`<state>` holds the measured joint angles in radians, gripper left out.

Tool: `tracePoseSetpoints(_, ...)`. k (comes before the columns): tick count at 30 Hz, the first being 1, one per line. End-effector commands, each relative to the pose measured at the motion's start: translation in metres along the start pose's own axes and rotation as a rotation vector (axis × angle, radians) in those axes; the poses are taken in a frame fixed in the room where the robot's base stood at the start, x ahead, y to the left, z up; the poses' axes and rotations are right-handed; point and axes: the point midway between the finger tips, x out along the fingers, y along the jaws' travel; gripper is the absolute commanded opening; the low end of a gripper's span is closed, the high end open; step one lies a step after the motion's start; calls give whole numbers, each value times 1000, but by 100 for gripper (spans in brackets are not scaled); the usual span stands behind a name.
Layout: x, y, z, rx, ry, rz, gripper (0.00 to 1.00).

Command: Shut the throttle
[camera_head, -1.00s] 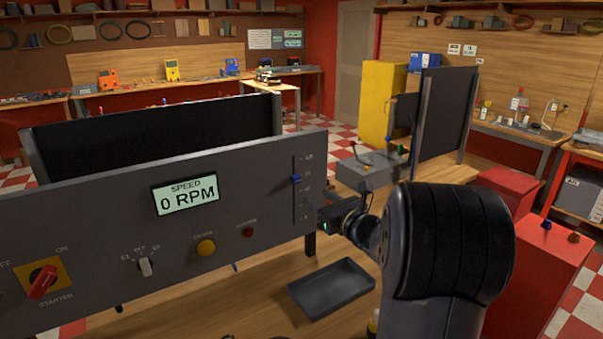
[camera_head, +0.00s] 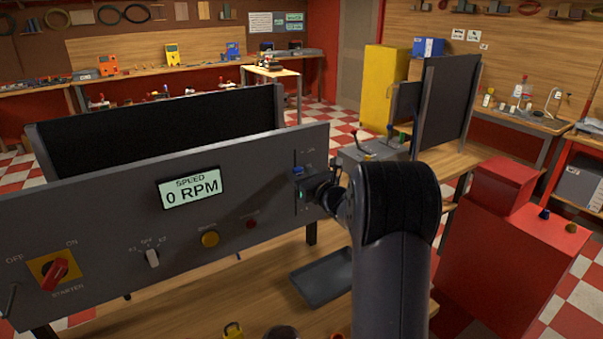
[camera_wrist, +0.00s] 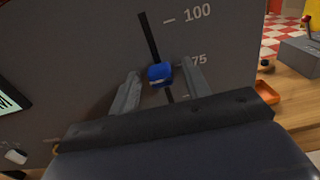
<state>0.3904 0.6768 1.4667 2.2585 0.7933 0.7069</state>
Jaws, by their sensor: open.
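The throttle is a blue slider knob (camera_wrist: 161,74) in a dark vertical slot on the grey panel (camera_head: 100,225). In the wrist view it sits close to the 75 mark, below the 100 mark. In the head view the knob (camera_head: 298,170) shows near the panel's right end, just above my gripper (camera_head: 306,192). In the wrist view my gripper (camera_wrist: 160,85) is open, its two fingers on either side of the knob with gaps visible. The lower part of the slot is hidden behind the gripper.
The panel display (camera_head: 190,191) reads 0 RPM. A grey tray (camera_head: 322,280) lies on the bench below. Red cabinets (camera_head: 500,250) stand at right.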

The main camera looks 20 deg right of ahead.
Motion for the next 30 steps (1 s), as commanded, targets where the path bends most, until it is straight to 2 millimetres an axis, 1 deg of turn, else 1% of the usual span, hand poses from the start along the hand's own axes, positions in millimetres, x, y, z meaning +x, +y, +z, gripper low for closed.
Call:
tracePoseSetpoints(4, 0, 0, 0, 0, 0, 0, 45)
tracePoseSetpoints(5, 0, 0, 0, 0, 0, 0, 44)
tracePoseSetpoints(21, 0, 0, 0, 0, 0, 0, 0)
tracePoseSetpoints(30, 0, 0, 0, 0, 0, 0, 0)
